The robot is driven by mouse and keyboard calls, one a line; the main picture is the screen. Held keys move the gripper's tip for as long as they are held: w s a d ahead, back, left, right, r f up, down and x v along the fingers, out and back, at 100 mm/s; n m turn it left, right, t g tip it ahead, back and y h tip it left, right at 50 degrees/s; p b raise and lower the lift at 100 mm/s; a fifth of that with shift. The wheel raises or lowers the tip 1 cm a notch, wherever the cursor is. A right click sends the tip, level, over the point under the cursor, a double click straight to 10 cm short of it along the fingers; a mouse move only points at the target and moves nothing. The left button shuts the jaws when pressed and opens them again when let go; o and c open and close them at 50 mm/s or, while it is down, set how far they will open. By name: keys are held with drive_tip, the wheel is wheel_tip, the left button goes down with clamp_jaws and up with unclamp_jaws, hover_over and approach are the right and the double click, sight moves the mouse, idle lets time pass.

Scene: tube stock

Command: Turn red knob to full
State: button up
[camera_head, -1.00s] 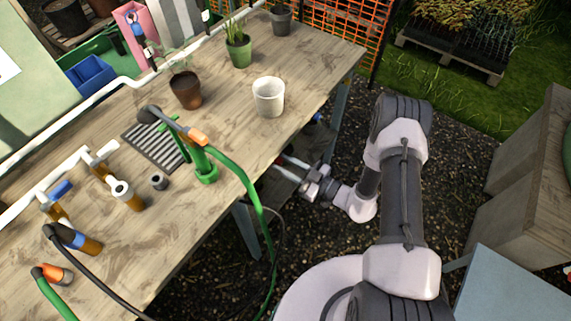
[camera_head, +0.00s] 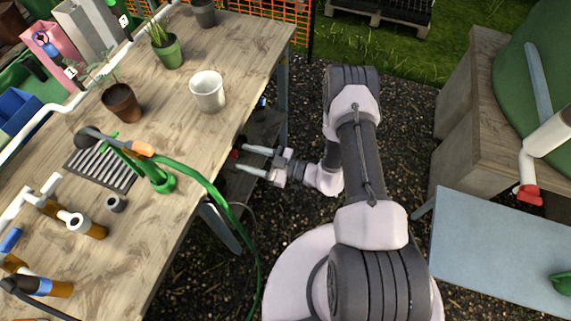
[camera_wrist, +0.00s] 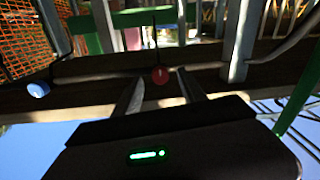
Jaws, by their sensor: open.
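A small round red knob (camera_wrist: 160,75) shows in the wrist view, just beyond and between my fingertips, with a thin pale mark on its face. In the head view a small red spot (camera_head: 234,154) shows at the upper fingertip, under the workbench edge. My gripper (camera_head: 243,160) is open and reaches beneath the workbench's front edge. In the wrist view its two fingers (camera_wrist: 161,87) stand apart with nothing held. I cannot tell whether they touch the knob.
A blue knob (camera_wrist: 38,90) sits left in the wrist view. The wooden workbench (camera_head: 150,225) holds pots, pipe fittings and a green hose (camera_head: 205,185). A bench leg (camera_head: 220,227) stands near my gripper. At right are a blue-grey table (camera_head: 490,245) and a red-handled tap (camera_head: 529,194).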

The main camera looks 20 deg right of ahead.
drive_tip(key=p+v, duration=0.2)
drive_tip(key=v, duration=1.3)
drive_tip(key=shift+d, duration=0.1)
